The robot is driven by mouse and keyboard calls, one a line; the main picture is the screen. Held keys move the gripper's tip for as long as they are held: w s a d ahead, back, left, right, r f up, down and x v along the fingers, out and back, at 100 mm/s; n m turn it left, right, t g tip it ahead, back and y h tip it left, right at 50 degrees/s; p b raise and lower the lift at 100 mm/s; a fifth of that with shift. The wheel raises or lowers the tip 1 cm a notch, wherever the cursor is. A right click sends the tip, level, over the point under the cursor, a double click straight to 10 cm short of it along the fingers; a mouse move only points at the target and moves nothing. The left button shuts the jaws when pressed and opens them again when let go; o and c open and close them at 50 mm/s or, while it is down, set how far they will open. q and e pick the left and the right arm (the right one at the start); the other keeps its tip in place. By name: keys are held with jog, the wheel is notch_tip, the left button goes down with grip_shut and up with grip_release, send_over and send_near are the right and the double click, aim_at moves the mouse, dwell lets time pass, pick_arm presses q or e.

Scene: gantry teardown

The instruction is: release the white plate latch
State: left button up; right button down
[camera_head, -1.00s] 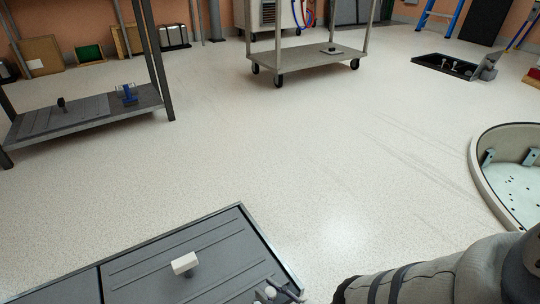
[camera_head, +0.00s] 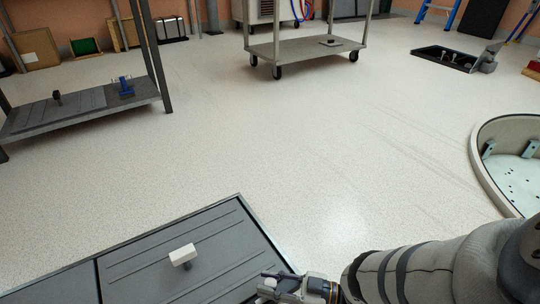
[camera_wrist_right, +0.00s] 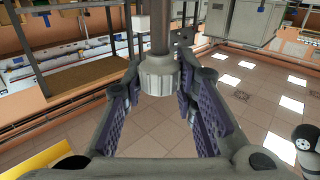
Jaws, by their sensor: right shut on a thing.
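A white block-shaped latch (camera_head: 183,254) stands on a short stem on the grey ribbed panel (camera_head: 135,265), at the lower left of the head view. My right gripper (camera_head: 268,284) is at the panel's right edge, apart from the white block and to its right. In the right wrist view, my right gripper (camera_wrist_right: 163,88) has its fingers on either side of a grey ribbed knob (camera_wrist_right: 158,76) on a shaft, and is shut on it. The knob's place in the head view is hard to tell. My left gripper is out of view.
A grey rack (camera_head: 88,112) with a blue fixture stands at the left. A wheeled cart (camera_head: 300,50) stands at the back. A round, rimmed tub (camera_head: 480,165) is at the right. The pale floor between them is clear.

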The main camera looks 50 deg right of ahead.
dwell(0.4)
jog(key=c, duration=1.3)
grip_release()
jog(key=v, duration=1.2)
